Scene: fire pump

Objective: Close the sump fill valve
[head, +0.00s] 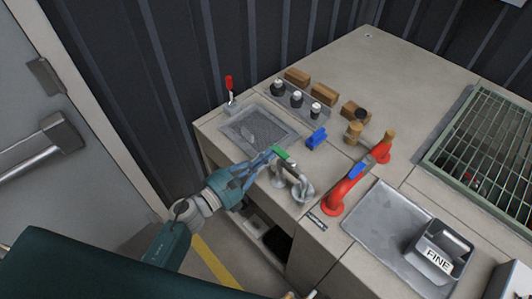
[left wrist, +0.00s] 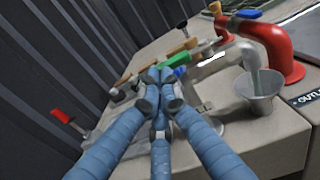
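A small grey tap with a green lever handle (head: 281,152) stands on the bench. In the left wrist view its grey spout (left wrist: 222,64) curves over a grey cup (left wrist: 258,92), and a pale stream runs down into it. I cannot read a label that names the sump fill valve. My left gripper (head: 268,158) reaches in from the left, with its fingertips right beside the green handle. In the left wrist view its blue-grey fingers (left wrist: 160,84) are drawn together and hide part of the handle; I see nothing held between them. My right gripper is not in view.
A red pipe (head: 340,194) stands right of the tap. A red-handled lever (head: 229,84) stands at the bench's far left corner behind a sunken basin (head: 240,127). Blue handles, knobs and wooden blocks line the back. A "FINE" container (head: 436,255) and green grate (head: 428,160) lie right.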

